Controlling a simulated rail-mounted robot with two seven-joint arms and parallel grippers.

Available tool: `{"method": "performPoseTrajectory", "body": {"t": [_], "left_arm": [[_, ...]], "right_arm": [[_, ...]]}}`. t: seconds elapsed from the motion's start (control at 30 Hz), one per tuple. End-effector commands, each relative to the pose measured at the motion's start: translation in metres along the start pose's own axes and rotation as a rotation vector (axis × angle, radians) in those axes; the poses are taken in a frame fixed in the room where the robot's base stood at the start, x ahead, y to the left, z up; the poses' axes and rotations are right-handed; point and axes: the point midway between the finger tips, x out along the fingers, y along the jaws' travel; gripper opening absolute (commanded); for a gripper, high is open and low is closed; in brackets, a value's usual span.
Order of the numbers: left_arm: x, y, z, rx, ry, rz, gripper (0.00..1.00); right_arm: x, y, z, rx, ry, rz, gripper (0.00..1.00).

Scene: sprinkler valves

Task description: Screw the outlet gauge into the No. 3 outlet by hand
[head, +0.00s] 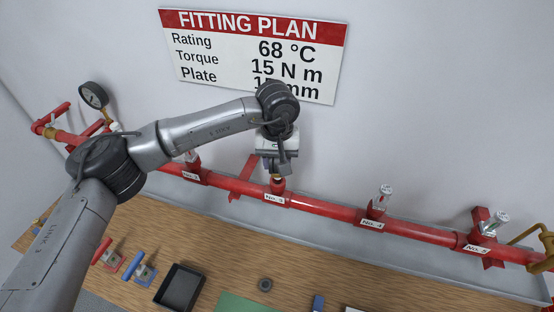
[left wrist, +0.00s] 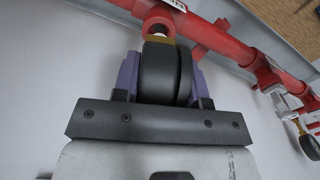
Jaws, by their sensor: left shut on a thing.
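The No. 3 outlet (head: 278,187) is a short red stub on the red pipe, above a white label. In the left wrist view the outlet (left wrist: 160,17) shows as a red ring at the top. My left gripper (head: 279,165) is over this outlet, and its purple fingers (left wrist: 163,80) are shut on the outlet gauge (left wrist: 165,72). The gauge is a thick black disc seen edge-on, with a brass stem (left wrist: 158,39) toward the outlet. The stem overlaps the outlet's mouth; I cannot tell how far in it sits. The gauge's face is hidden. My right gripper is not in view.
The red pipe (head: 325,209) runs along the wall with sprinkler heads at neighbouring outlets, such as No. 4 (head: 384,192). Another gauge (head: 94,95) stands at the left. The wooden bench (head: 225,270) holds a black tray (head: 180,287), a dark ring (head: 265,284) and red and blue handled parts.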

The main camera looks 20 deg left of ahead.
Motion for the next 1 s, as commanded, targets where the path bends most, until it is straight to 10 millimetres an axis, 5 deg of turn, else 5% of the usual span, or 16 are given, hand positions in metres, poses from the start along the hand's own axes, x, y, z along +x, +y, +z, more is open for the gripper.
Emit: {"method": "performPoseTrajectory", "body": {"t": [1.0], "left_arm": [[0.024, 0.0, 0.0, 0.0, 0.001, 0.0, 0.08]], "right_arm": [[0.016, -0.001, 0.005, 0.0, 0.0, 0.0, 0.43]]}}
